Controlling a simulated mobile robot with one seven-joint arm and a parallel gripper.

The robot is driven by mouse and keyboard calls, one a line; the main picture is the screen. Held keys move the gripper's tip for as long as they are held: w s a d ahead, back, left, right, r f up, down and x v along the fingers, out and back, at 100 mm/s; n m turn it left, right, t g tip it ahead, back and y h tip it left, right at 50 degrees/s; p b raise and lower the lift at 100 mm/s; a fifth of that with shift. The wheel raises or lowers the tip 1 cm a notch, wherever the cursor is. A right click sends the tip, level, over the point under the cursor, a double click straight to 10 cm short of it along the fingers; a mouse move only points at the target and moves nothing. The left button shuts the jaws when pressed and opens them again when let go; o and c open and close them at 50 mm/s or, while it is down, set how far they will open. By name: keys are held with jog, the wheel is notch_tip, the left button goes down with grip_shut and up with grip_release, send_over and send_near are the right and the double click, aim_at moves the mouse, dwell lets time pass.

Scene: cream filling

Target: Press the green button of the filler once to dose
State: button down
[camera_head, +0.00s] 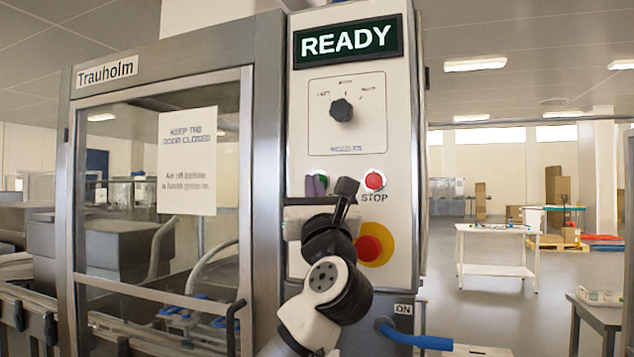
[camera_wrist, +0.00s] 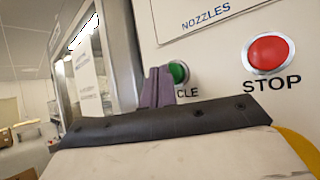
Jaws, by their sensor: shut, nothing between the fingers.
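The green button (camera_wrist: 180,71) is on the filler's pale front panel. My gripper's purple fingers (camera_wrist: 157,86) are shut and empty in front of its left side in the wrist view. I cannot tell whether the tips touch it. In the head view the green button (camera_head: 323,180) shows only as a sliver beside my gripper (camera_head: 315,185). The label under it is partly hidden; "CLE" shows in the wrist view. The filler's display (camera_head: 348,41) reads READY.
The red STOP button (camera_head: 374,180) is close to the right of the green one. A red emergency knob (camera_head: 368,248) on yellow sits below, partly behind my arm. A selector knob (camera_head: 341,110) is above. The glazed door (camera_head: 160,190) is at left, with a blue-handled valve (camera_head: 415,338) lower right.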

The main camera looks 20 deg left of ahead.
jog(key=shift+w, duration=0.5)
dwell(0.3)
dwell(0.4)
jog(key=shift+s, duration=0.9)
jog(key=shift+s+b, duration=0.45)
jog(key=shift+s, duration=2.1)
jog(key=shift+a, duration=0.1)
